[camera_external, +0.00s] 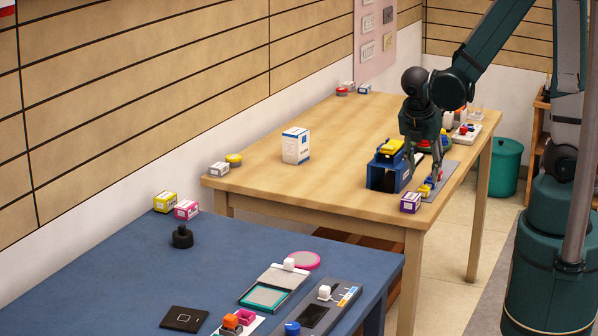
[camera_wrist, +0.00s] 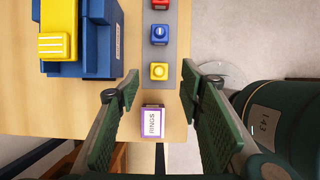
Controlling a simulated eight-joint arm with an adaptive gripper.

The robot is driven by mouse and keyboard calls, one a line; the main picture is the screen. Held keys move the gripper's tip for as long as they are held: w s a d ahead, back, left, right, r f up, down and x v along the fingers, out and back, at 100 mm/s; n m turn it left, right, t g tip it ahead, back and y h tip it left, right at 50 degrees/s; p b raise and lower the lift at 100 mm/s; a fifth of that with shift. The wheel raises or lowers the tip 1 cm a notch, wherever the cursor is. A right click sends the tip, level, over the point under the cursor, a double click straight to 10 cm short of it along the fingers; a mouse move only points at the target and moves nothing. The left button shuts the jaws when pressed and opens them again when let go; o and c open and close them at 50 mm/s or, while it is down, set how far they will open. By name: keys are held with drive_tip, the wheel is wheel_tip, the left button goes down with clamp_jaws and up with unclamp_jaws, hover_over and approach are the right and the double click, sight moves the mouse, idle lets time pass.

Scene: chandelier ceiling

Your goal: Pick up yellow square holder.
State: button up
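A small yellow square holder (camera_wrist: 159,71) with a round top sits on a grey strip (camera_wrist: 172,50) in the wrist view, between the fingertips in the picture. It also shows in the external view (camera_external: 424,191), low at the near end of the strip. My gripper (camera_wrist: 159,78) is open, with its two green fingers spread wide. In the external view my gripper (camera_external: 423,168) points down just above the strip, close to the holder. Nothing is held. I cannot tell the exact height gap.
A blue holder (camera_wrist: 159,34) and a red one (camera_wrist: 160,3) share the strip. A blue stand with a yellow ribbed top (camera_wrist: 54,46) is on the left. A purple-and-white RINGS box (camera_wrist: 152,122) stands near the table corner. The wooden table (camera_external: 262,183) is mostly clear left of the stand.

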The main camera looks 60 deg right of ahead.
sight(424, 183)
drive_tip(key=shift+d+f, duration=0.2)
drive_tip(key=shift+f, duration=0.35)
drive_tip(key=shift+b+x, duration=1.05)
drive_tip(key=shift+x, duration=1.55)
drive_tip(key=shift+c, duration=0.5)
drive_tip(key=c, duration=0.8)
